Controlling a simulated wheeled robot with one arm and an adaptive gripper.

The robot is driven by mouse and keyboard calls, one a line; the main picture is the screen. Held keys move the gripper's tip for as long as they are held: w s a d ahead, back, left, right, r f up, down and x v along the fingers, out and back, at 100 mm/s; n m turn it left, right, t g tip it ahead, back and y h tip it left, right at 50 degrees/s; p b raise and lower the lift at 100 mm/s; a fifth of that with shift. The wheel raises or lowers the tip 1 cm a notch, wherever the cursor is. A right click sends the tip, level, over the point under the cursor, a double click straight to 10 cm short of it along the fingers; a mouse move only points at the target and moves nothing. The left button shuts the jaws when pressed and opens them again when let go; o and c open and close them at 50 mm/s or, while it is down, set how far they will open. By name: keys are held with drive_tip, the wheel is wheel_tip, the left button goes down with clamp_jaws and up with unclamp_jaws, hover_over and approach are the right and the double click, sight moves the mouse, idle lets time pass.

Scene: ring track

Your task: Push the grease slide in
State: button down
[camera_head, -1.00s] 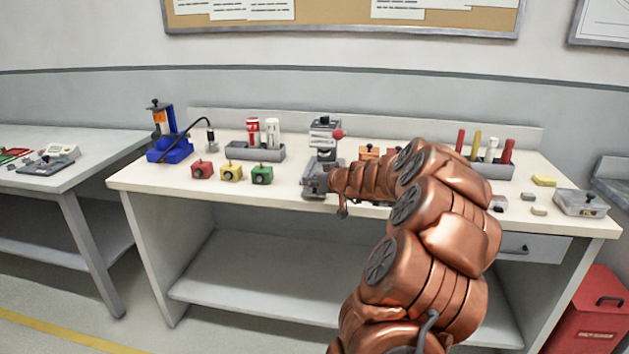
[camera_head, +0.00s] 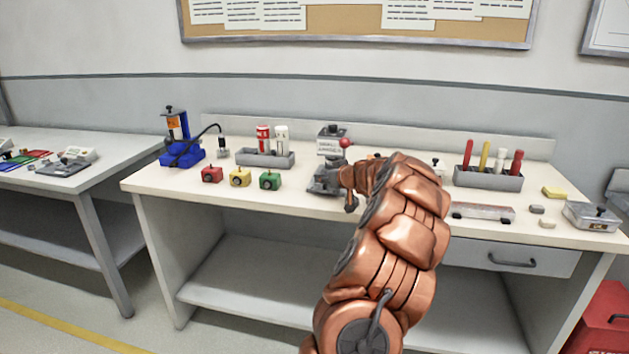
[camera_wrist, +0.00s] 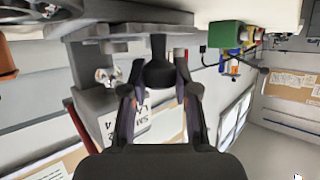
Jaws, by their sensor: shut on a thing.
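My gripper (camera_wrist: 158,78) is shut on a dark round knob (camera_wrist: 159,68) at the front of the device. The knob looks like the grease slide's handle. In the wrist view the picture is upside down, and the label (camera_wrist: 150,122) shows behind the fingers. In the head view my gripper (camera_head: 349,187) is mostly hidden by my wrist. How far in the slide sits cannot be told.
Red (camera_head: 212,175), yellow (camera_head: 240,177) and green (camera_head: 270,180) blocks sit left of the device. A blue stand (camera_head: 182,156) and a grey tray with bottles (camera_head: 265,158) are farther left. A marker tray (camera_head: 488,180) stands right. Bench space between blocks and device is clear.

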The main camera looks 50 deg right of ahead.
drive_tip(key=c, duration=0.8)
unclamp_jaws()
drive_tip(key=shift+c, duration=0.2)
drive_tip(key=shift+s, duration=0.1)
drive_tip(key=v, duration=1.2)
